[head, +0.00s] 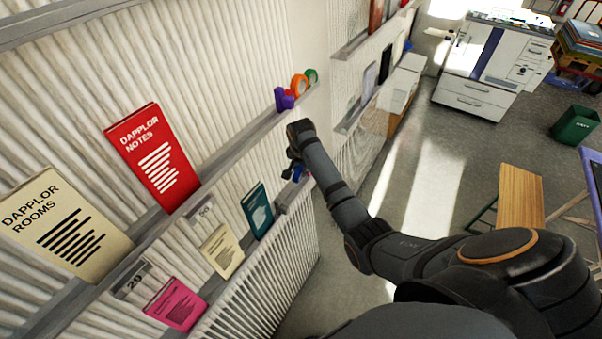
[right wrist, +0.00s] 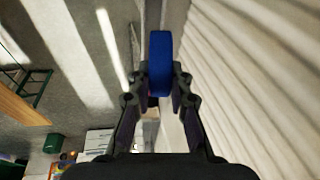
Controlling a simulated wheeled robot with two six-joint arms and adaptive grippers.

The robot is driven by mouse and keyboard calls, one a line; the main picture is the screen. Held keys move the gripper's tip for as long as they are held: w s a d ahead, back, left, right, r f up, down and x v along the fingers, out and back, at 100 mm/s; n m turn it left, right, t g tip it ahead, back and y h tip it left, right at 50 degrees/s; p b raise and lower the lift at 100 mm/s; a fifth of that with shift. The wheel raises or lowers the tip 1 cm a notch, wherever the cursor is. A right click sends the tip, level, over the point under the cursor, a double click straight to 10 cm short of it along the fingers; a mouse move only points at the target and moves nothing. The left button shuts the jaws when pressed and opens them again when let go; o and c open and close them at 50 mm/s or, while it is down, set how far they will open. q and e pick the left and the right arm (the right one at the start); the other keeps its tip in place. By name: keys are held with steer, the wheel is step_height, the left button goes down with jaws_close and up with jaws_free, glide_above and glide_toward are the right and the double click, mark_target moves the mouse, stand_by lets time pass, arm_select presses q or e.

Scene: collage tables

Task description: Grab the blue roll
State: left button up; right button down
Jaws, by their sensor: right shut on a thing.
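The blue roll (right wrist: 160,62) stands between the two fingers of my right gripper (right wrist: 160,82) in the right wrist view, with a finger against each side. My right gripper is shut on it. In the head view my right gripper (head: 291,163) is at the right end of the lower wall ledge, and only a small bit of the blue roll (head: 298,172) shows past the fingers. The rest of the roll is hidden by the gripper there. My left gripper is not in view.
Purple, orange and green rolls (head: 299,84) stand on the upper ledge (head: 232,137). A teal booklet (head: 257,211) and cream booklet (head: 222,250) stand on the lower ledge. A white cabinet (head: 480,97), green bin (head: 576,125) and wooden bench (head: 520,198) stand on the floor.

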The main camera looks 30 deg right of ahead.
steer(key=s+a+r+b, duration=0.3)
steer(key=s+a+r, duration=0.2)
steer(key=s+r, duration=0.3)
steer(key=s, duration=0.3)
steer(key=shift+s, duration=0.35)
